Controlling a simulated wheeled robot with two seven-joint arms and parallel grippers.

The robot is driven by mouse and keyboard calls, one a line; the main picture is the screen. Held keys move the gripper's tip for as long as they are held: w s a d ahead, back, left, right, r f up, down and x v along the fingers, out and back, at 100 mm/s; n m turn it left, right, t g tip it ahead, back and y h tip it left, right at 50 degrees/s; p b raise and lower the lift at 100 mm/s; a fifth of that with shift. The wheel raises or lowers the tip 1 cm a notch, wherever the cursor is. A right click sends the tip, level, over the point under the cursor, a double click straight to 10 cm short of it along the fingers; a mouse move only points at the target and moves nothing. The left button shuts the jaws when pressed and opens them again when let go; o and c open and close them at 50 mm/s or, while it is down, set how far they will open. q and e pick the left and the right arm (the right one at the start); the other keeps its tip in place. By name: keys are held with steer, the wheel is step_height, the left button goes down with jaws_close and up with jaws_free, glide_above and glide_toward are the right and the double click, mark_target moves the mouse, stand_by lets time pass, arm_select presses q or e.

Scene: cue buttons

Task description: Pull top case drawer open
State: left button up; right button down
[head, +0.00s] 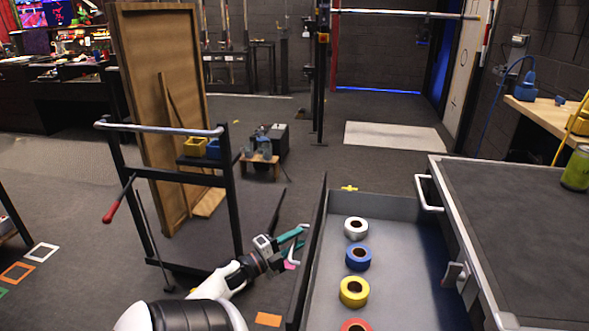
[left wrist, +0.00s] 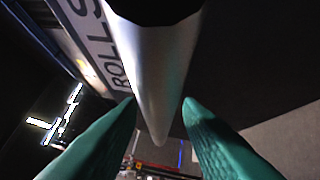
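The grey case (head: 520,215) stands at the right, and its top drawer (head: 390,215) is out to the left, showing its inside. White, blue, yellow and red tape rolls lie in a row in it. My left gripper (head: 297,247) is at the outer side of the drawer's front panel (head: 312,255), its teal fingers apart. In the left wrist view, a pale handle bar (left wrist: 155,60) lies between the fingertips (left wrist: 160,105), beside a label reading "ROLLS". The fingers look spread around the bar; contact is unclear. My right gripper is not in view.
A dark cart frame with a pale bar (head: 160,128) stands left of my left arm. A wooden panel (head: 160,90) leans behind it. A green can (head: 577,168) is on the case top. Open floor lies beyond the drawer.

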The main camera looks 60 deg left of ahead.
arm_select(q)
steer(key=s+d+f, duration=0.1)
steer(key=s, duration=1)
steer(key=shift+s+f, duration=0.3)
steer(key=shift+s, duration=0.1)
